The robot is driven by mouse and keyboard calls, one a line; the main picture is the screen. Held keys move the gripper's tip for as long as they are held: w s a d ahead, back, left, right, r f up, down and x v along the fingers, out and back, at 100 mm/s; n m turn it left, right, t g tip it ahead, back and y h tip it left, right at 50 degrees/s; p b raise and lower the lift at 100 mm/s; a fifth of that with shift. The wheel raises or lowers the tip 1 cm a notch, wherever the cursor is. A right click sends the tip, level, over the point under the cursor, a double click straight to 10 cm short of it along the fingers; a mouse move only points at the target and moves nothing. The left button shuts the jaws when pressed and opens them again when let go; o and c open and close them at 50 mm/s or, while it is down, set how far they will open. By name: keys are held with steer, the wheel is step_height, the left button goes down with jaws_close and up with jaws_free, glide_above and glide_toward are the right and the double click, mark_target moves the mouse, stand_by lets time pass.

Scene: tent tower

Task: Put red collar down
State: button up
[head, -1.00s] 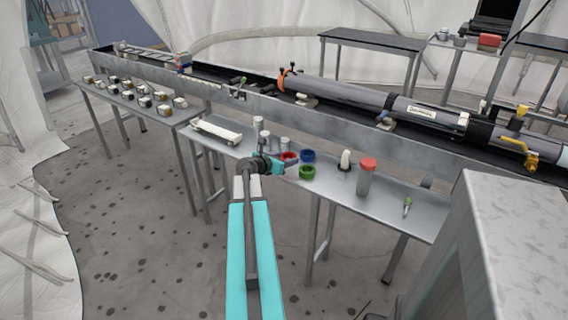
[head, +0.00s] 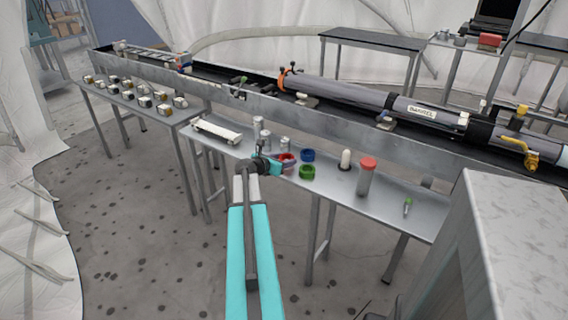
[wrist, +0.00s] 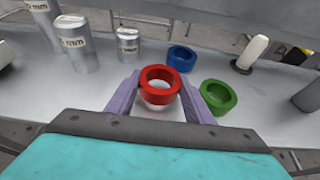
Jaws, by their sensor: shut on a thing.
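The red collar (wrist: 159,85) is a short open ring. In the wrist view it sits between the two purple fingers of my gripper (wrist: 160,98), which is shut on it. In the head view my gripper (head: 283,167) is over the metal table (head: 330,183), and the red collar (head: 287,157) shows just behind the fingers, partly hidden. The collar is upright and at or just above the tabletop; I cannot tell whether it touches. The blue collar (wrist: 181,58) lies behind it to the right, and the green collar (wrist: 218,97) lies close to its right.
Several metal cylinders (wrist: 72,42) stand left of and behind the collar. A long metal trough (head: 300,120) runs behind the table.

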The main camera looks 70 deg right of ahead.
steer(key=shift+f, duration=0.6)
steer(key=shift+f, duration=0.15)
steer(key=o, duration=1.1)
steer(key=shift+c, duration=0.2)
steer(key=shift+r, duration=0.2)
steer(key=v, duration=1.2)
steer(key=shift+w+a+f, duration=0.1)
steer(key=shift+f, duration=0.1)
